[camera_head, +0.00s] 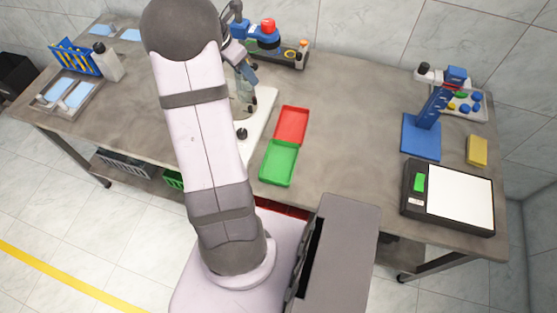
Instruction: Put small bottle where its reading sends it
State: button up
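A white bottle with a dark cap (108,65) stands at the left of the table; I cannot tell whether it is the small bottle. The black scale (411,210) with a pale plate and a green display is at the right front; its reading is too small to make out. A red tray (291,125) and a green tray (278,163) lie side by side at mid-table, and both look empty. My gripper is mostly hidden behind my arm, near the white-based device; its fingers cannot be made out clearly.
A white-based device (263,112) stands left of the trays. Behind it is a blue-and-dark machine with a red top (268,27). A blue stand (421,138), a yellow block (477,150) and a parts tray (479,115) are at the right. The table between trays and scale is clear.

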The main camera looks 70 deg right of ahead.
jog(key=s+a+f+m+g+y, duration=0.2)
jog(key=s+a+m+y, duration=0.2)
jog(key=s+a+m, duration=1)
notch_tip(320, 180, down, 10)
jog(key=d, duration=0.1)
jog(key=shift+s+f+n+p, duration=0.2)
jog(key=shift+s+n+p, duration=0.15)
jog(key=shift+n+p, duration=0.1)
jog(key=shift+f, duration=0.15)
jog(key=o, duration=1.3)
jog(key=shift+c, duration=0.2)
jog(key=b+v, duration=0.2)
jog(key=v, duration=1)
jog(key=shift+d+y, duration=0.2)
jog(key=shift+y, duration=0.1)
jog(key=shift+w, duration=0.2)
